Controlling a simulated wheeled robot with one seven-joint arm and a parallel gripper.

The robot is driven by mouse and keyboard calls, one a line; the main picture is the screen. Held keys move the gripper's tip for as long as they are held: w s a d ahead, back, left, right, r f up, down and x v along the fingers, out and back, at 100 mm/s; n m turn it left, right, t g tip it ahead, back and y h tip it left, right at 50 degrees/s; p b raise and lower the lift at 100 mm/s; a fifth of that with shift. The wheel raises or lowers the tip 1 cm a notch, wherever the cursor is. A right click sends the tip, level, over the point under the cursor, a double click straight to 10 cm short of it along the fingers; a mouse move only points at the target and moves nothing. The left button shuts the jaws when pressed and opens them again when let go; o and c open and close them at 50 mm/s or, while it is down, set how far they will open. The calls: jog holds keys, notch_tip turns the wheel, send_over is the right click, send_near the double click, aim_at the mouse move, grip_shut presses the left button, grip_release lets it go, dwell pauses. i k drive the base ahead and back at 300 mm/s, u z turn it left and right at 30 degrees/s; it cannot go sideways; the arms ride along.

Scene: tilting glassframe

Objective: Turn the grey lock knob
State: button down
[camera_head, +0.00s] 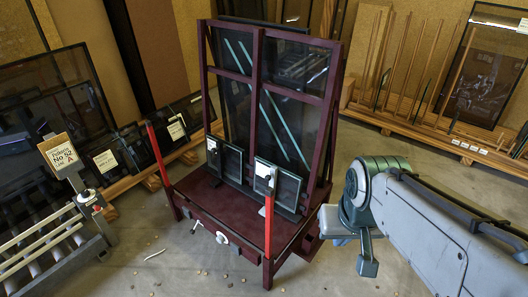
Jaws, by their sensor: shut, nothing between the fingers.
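A maroon glass frame rack (258,100) stands in the middle of the view, with a flat maroon base in front. A small pale grey knob-like piece (222,238) sits low on the front edge of the base, and I cannot tell for sure whether it is the lock knob. My gripper (367,268) hangs pointing down at the right of the rack. It is shut and empty, apart from the rack and well to the right of the pale piece. The fingertips are small in the picture.
Two red posts (269,225) rise at the front corners of the rack. Small framed panes (287,186) stand on its base. A roller table (40,250) with a sign (62,153) stands at left. Timber and glass line the back wall. Floor in front is mostly clear.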

aim_at(220, 239)
jog(key=u, duration=1.5)
jog(key=i, duration=1.1)
jog(key=z, duration=2)
